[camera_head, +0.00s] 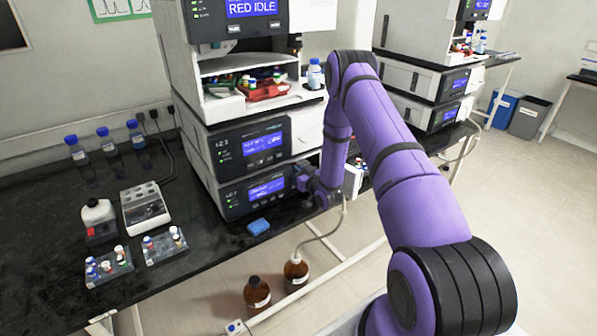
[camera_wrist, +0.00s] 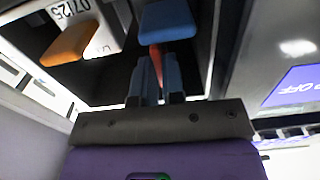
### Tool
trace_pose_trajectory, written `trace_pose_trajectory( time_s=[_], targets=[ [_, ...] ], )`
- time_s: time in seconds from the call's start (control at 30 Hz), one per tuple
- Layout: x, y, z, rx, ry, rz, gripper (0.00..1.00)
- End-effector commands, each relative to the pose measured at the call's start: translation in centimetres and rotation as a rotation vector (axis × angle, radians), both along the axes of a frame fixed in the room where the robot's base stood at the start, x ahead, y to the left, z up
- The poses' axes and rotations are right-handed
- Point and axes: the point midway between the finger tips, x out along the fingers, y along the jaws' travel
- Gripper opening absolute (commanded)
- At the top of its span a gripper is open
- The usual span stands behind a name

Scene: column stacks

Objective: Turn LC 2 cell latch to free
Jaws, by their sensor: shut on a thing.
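My gripper (camera_head: 303,183) is at the right end of the front of the lowest module (camera_head: 236,203) in the left stack. In the wrist view my gripper (camera_wrist: 159,80) is shut on a thin red lever (camera_wrist: 159,62), seen between the two blue-grey fingers. The lever is probably the cell latch. Its end and pivot are mostly hidden by the fingers. A blue block (camera_wrist: 168,22) lies just beyond the fingertips. An orange piece (camera_wrist: 66,45) and a white label reading 07/25 (camera_wrist: 72,10) are at the upper left in a dark recess.
A module screen (camera_wrist: 292,88) reading OFF is right of my gripper in the wrist view. Brown bottles (camera_head: 257,292) stand below the bench edge. Vial racks (camera_head: 108,266) are at left.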

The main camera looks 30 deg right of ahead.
Motion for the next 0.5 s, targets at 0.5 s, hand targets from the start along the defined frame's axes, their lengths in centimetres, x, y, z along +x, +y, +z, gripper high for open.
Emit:
trace_pose_trajectory(
  time_s=[0.5],
  targets=[
    [-0.10,-0.18,-0.07,0.369,0.013,-0.004,0.00]
  ],
)
